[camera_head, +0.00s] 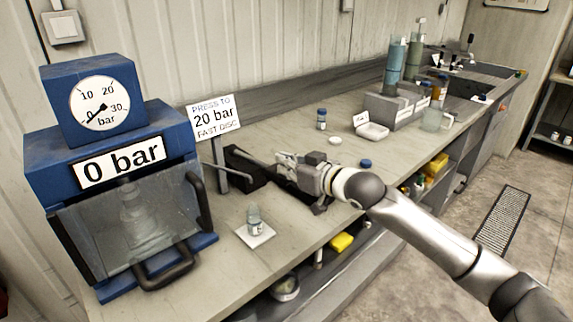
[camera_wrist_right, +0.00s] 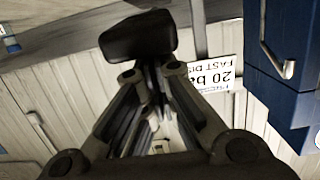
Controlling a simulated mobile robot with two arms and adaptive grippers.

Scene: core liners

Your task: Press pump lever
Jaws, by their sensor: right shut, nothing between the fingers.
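The blue press (camera_head: 110,165) stands at the left of the bench with a clear front guard that has a dark handle. Its round gauge (camera_head: 99,104) has the needle near 0, and its display (camera_head: 120,161) reads "0 bar". The dark pump (camera_head: 240,172) sits right of the press, with a thin lever running right toward my right gripper (camera_head: 284,160). That gripper is shut and empty, close to the lever's end; contact cannot be told. In the wrist view a black block (camera_wrist_right: 138,36) lies just beyond the closed fingers (camera_wrist_right: 152,78). My left gripper is out of view.
A sign (camera_head: 214,117) reading "PRESS TO 20 bar FAST DISC" stands behind the pump. A small vial on a white pad (camera_head: 254,236) is in front. A jar (camera_head: 321,119), a white tray (camera_head: 372,131) and a blue cap (camera_head: 366,163) lie behind and right of my gripper.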

